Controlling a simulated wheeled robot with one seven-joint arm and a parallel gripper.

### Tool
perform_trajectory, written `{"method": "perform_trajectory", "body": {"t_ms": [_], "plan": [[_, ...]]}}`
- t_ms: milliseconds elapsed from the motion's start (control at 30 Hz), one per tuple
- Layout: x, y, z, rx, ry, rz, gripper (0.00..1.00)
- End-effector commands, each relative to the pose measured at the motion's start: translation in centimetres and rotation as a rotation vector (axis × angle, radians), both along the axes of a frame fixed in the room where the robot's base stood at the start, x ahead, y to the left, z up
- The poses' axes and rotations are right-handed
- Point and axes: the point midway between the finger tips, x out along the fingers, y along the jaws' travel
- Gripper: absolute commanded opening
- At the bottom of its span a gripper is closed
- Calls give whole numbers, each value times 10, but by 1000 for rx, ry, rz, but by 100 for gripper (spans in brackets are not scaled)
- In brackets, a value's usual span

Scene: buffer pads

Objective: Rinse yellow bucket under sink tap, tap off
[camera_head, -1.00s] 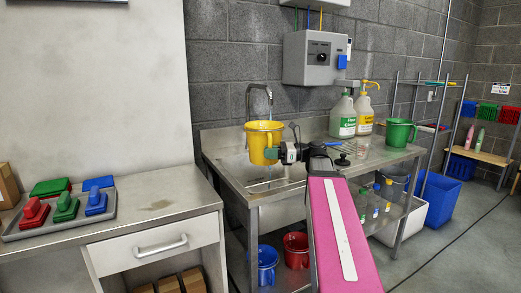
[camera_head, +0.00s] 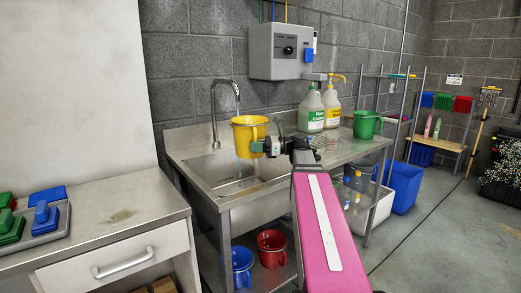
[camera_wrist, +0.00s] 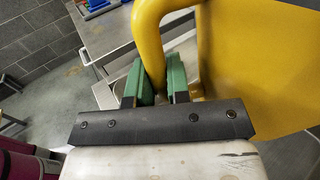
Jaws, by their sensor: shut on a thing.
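The yellow bucket (camera_head: 242,134) is held upright in the air over the sink basin (camera_head: 215,170), below and close to the tap spout (camera_head: 225,84). In the wrist view the bucket's wall (camera_wrist: 262,65) fills the right side. My gripper (camera_head: 262,147) is at the bucket's right side. In the wrist view its green finger pads (camera_wrist: 157,82) are shut around the yellow handle (camera_wrist: 149,40).
A grey control box (camera_head: 280,50) hangs on the wall. A green jug (camera_head: 367,124) and soap bottles (camera_head: 311,110) stand on the counter to the right. Blue (camera_head: 242,265) and red (camera_head: 271,248) buckets sit below the sink. A worktop (camera_head: 120,217) is at left.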

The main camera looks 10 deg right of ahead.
Motion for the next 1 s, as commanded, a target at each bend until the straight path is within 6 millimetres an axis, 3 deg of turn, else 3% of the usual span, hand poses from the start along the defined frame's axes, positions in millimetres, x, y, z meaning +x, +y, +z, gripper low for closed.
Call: {"method": "perform_trajectory", "body": {"t_ms": [600,1000], "plan": [[73,29,0,1,-1,0,0],[85,36,0,1,-1,0,0]]}}
